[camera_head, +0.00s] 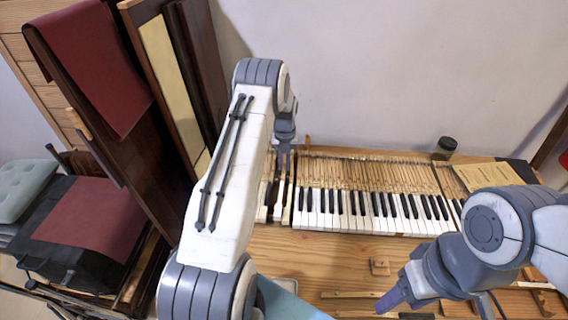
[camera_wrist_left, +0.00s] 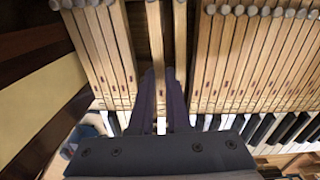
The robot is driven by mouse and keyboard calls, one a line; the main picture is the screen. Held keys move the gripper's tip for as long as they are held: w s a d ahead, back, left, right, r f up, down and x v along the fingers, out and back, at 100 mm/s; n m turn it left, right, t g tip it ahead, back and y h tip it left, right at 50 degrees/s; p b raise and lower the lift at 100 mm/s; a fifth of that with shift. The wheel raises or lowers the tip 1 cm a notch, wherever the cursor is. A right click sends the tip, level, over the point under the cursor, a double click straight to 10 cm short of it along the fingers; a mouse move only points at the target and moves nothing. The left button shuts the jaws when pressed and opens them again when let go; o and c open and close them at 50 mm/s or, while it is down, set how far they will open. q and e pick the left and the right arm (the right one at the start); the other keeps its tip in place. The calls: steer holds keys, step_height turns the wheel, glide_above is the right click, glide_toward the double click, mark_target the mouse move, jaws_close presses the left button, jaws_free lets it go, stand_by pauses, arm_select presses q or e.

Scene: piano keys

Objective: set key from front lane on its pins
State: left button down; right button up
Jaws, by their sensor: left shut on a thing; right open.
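A wooden key (camera_wrist_left: 155,42) with a long pale shaft lies in a gap in the key row in the left wrist view. My left gripper (camera_wrist_left: 161,78) is shut on it, with one dark finger on each side. A small white part of it shows between the fingers near the palm. Whether it sits down on its pins is hidden. In the head view my left gripper (camera_head: 284,150) is over the left end of the keyboard (camera_head: 370,205). My right gripper (camera_head: 388,302) is open above the front of the table, apart from the keys.
Loose wooden strips (camera_head: 350,295) lie along the front of the table (camera_head: 300,262), with a small wooden block (camera_head: 379,267) behind them. A dark jar (camera_head: 445,147) and a yellowed sheet (camera_head: 488,176) are at the back right. Neighbouring keys (camera_wrist_left: 110,55) stand close on the left.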

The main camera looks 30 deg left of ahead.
arm_select(q)
steer(key=shift+f, duration=0.2)
stand_by(0.3)
steer(key=c, duration=1.2)
jaws_free()
steer(key=shift+r, duration=0.1)
steer(key=shift+r+p, duration=0.65)
steer(key=shift+r, duration=0.35)
steer(key=o, duration=0.5)
